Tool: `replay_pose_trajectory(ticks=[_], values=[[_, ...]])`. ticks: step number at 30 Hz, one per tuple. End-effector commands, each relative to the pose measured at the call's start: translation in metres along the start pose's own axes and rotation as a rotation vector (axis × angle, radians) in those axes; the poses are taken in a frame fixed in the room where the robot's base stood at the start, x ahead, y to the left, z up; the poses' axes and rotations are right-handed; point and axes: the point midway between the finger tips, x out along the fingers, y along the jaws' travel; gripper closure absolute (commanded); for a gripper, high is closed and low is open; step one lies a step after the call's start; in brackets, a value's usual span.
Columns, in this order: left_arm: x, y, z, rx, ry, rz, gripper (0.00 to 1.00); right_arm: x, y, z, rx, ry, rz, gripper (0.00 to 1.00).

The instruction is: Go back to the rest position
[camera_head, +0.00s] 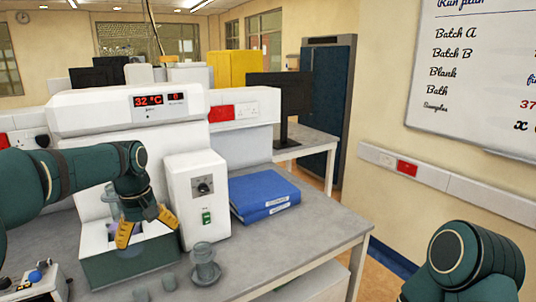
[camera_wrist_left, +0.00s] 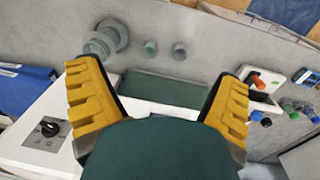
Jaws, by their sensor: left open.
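My left gripper (camera_head: 146,226) is in front of the white machine with the red 32 °C display (camera_head: 155,101). It points down over the green-fronted base (camera_head: 130,264) of that machine. In the left wrist view its yellow fingers (camera_wrist_left: 160,75) stand wide apart with nothing visible between them, and the green panel (camera_wrist_left: 163,88) lies beyond them. A small purple item shows behind the fingers in the head view, mostly hidden. Part of my right arm shows at the lower right of the head view; its gripper is out of view.
A white box with a dial (camera_head: 197,197) stands just right of the left gripper. Blue binders (camera_head: 263,195) lie further right. A grey flanged piece (camera_head: 205,265) and small grey stoppers (camera_head: 169,281) stand in front. A rack with coloured caps (camera_head: 35,283) is at lower left. The bench's right front is clear.

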Motion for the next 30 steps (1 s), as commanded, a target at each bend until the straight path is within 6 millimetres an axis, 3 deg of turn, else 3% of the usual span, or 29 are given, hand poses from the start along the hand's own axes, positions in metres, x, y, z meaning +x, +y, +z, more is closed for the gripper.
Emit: replay_pose_trajectory(ticks=[1, 5, 8, 12, 15, 19, 24, 30], values=[[0.033, 0.009, 0.005, 0.040, -0.016, 0.011, 0.08, 0.001, 0.000, 0.000, -0.001, 0.000, 0.000, 0.53], [0.116, 0.031, 0.022, 0.146, -0.030, 0.071, 0.08, 0.001, 0.000, 0.001, -0.001, -0.001, 0.000, 0.53], [0.180, 0.042, 0.047, 0.220, -0.039, 0.122, 0.08, 0.001, 0.001, 0.001, 0.000, -0.002, 0.000, 0.53], [0.260, 0.046, 0.096, 0.301, -0.045, 0.193, 0.08, 0.002, 0.001, 0.002, 0.000, -0.003, 0.000, 0.53], [0.307, 0.041, 0.137, 0.343, -0.041, 0.237, 0.08, 0.003, 0.001, 0.002, -0.001, -0.003, 0.000, 0.53], [0.350, 0.028, 0.193, 0.385, -0.028, 0.279, 0.08, 0.003, 0.001, 0.002, -0.001, -0.004, 0.000, 0.53], [0.375, 0.008, 0.246, 0.419, -0.001, 0.303, 0.08, 0.004, 0.002, 0.002, -0.001, -0.005, 0.000, 0.53], [0.382, -0.003, 0.270, 0.435, 0.019, 0.309, 0.08, 0.004, 0.002, 0.003, -0.001, -0.005, 0.000, 0.53]])
